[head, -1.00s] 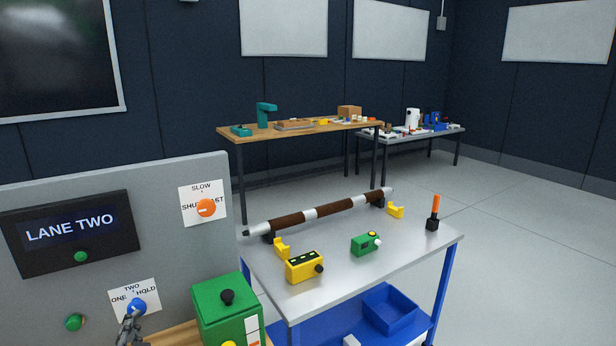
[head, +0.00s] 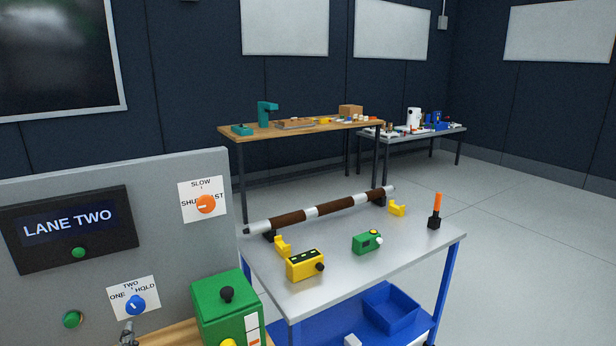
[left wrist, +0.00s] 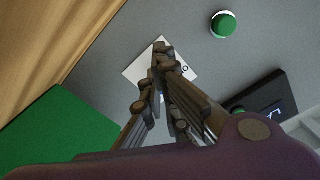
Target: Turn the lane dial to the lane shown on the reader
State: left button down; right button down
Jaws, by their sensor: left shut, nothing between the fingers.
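The reader (head: 70,228) on the grey panel shows LANE TWO. The lane dial (head: 135,305) is a blue knob on a white card marked ONE at left, TWO at top and HOLD at right. A pale mark shows on the knob, too small to tell surely which lane it points to. My left gripper (head: 128,326) is just below the dial, apart from it in the head view. In the left wrist view my left gripper (left wrist: 163,55) is shut and empty, in front of the white card (left wrist: 135,73), and hides most of the dial. My right gripper is not in view.
An orange dial (head: 206,204) sits higher on the panel. Green buttons (head: 73,319) are left of the lane dial and under the reader. A green box (head: 222,310) stands close at right. A cart (head: 400,245) carries a long brown-and-silver tube (head: 325,209).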

pick_arm(q)
jog(key=shift+v, duration=0.75)
